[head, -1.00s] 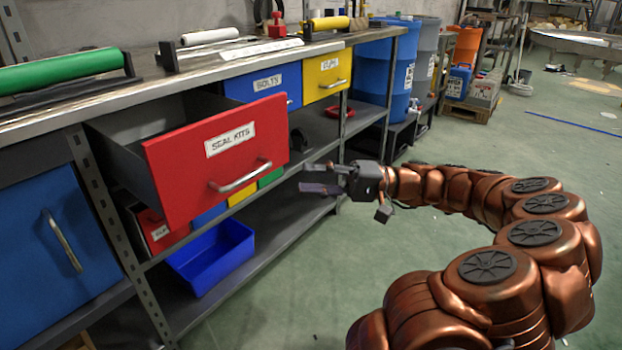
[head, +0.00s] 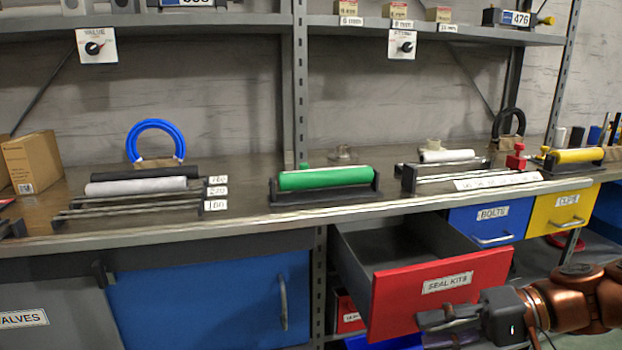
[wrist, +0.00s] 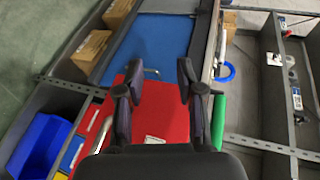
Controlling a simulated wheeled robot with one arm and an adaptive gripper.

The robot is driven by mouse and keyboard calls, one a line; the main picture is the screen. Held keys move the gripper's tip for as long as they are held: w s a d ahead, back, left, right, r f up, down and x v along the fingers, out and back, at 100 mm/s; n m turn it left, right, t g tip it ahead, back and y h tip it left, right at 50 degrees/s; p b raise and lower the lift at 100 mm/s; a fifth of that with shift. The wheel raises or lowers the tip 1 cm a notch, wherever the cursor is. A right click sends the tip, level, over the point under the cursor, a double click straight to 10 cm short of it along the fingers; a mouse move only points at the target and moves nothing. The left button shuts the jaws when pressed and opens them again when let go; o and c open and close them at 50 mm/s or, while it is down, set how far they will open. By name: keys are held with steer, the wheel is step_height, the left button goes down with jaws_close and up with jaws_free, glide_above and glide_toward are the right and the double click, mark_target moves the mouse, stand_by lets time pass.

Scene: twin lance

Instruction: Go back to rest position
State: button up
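My gripper (head: 432,330) is at the lower right of the head view, in front of the lower part of the red SEAL KITS drawer (head: 400,295). In the wrist view my gripper (wrist: 160,72) has its two dark fingers spread apart, with nothing between them. The red drawer front (wrist: 160,105) shows beyond the fingers. The drawer is pulled out, and the part of its inside in sight looks empty. Whether the fingers touch the drawer is not clear.
The bench (head: 250,226) holds a green roller (head: 325,178), a white roller (head: 140,187) and a blue ring (head: 155,125). A blue cabinet door (head: 205,300) is shut left of the drawer. Blue BOLTS (head: 490,222) and yellow (head: 560,210) drawers are shut.

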steer(key=s+a+r+n+g+h+p, duration=0.2)
steer(key=s+a+r+g+h+p, duration=0.2)
steer(key=s+a+r+h+p, duration=0.8)
steer(key=s+d+r+h+p, duration=0.1)
steer(key=s+d+r+p, duration=0.2)
steer(key=p, duration=0.6)
steer(key=s+d+r+h+p, duration=0.1)
steer(key=s+d+r+p, duration=0.2)
steer(key=d+p, duration=0.5)
steer(key=shift+r+m+p, duration=0.2)
steer(key=shift+m+p, duration=0.1)
steer(key=shift+p, duration=0.2)
